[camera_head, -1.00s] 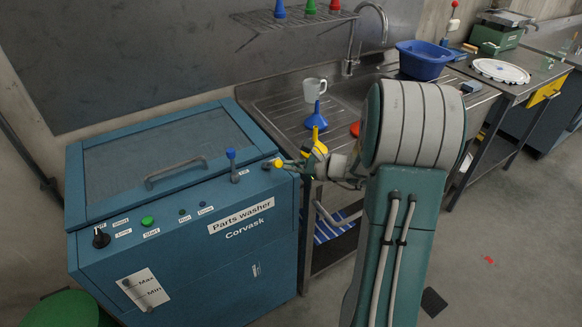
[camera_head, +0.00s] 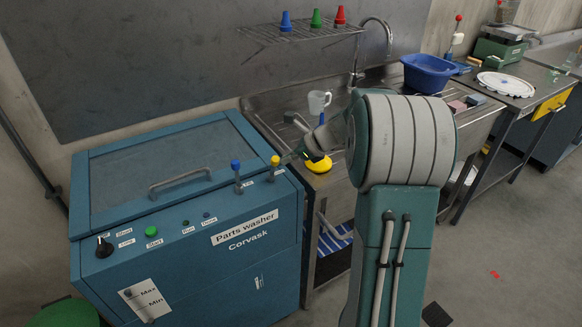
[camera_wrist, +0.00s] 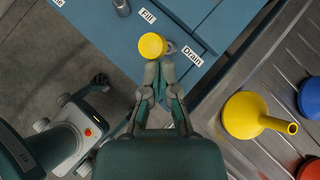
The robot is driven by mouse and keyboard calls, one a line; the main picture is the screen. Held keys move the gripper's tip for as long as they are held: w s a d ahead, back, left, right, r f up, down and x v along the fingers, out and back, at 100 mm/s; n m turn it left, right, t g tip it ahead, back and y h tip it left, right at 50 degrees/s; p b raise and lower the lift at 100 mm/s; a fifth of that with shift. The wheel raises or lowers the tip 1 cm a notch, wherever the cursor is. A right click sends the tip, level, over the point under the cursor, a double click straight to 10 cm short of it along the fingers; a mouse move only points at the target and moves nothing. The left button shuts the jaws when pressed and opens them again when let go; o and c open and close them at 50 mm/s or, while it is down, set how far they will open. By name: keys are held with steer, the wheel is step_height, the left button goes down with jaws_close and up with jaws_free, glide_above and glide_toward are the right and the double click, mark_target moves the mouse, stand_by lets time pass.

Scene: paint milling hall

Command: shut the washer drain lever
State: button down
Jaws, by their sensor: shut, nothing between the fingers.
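The blue parts washer (camera_head: 205,225) stands at the left in the head view. Its drain lever (camera_head: 275,162), with a yellow knob, stands about upright at the right end of the top. The yellow knob (camera_wrist: 151,46) also shows in the wrist view, beside the "Drain" label (camera_wrist: 193,54). My gripper (camera_wrist: 160,70) is shut and empty, its fingertips right by the knob; I cannot tell whether they touch it. In the head view my gripper (camera_head: 290,158) is small, just right of the lever.
A blue-knobbed fill lever (camera_head: 236,170) stands upright left of the drain lever.

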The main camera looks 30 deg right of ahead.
steer(key=shift+w+r+m+g, duration=0.25)
steer(key=shift+w+g, duration=0.25)
steer(key=shift+w, duration=0.35)
steer(key=shift+w+r+m+g, duration=0.15)
steer(key=shift+w+r+g, duration=0.15)
steer(key=shift+w+g, duration=0.35)
steer(key=shift+w, duration=0.2)
steer(key=shift+r, duration=0.15)
steer(key=v, duration=1.3)
steer(key=shift+s+d, duration=0.25)
steer(key=shift+s, duration=0.2)
steer(key=shift+d, duration=0.3)
